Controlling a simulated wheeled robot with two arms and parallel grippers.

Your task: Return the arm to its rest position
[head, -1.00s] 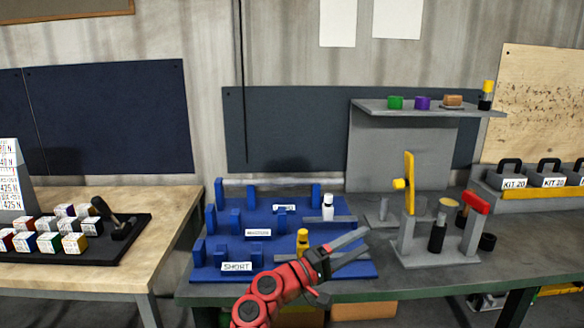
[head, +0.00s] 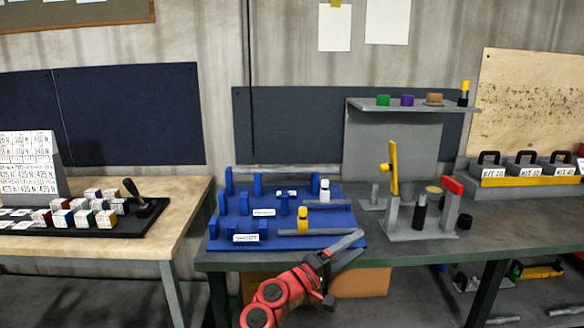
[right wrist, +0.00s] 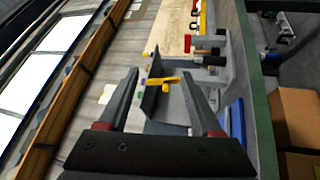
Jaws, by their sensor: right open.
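My right gripper (head: 345,250) is red and grey and stands in front of the front edge of the green-edged bench (head: 420,253) in the head view. Its two fingers are apart with nothing between them. In the right wrist view the fingers (right wrist: 163,95) are also spread and empty, with the yellow lever of the grey fixture seen beyond them. The blue rack (head: 345,238) with labelled rows lies on the bench behind the gripper. A yellow-topped piece (head: 303,221) and a white-topped piece (head: 325,190) rest on it. My left gripper is not in view.
A grey fixture with a yellow lever (head: 393,170) and a red part (head: 453,185) stands right of the rack. A wooden table (head: 175,215) with a black tray of cubes is at left. Cardboard boxes sit below the bench.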

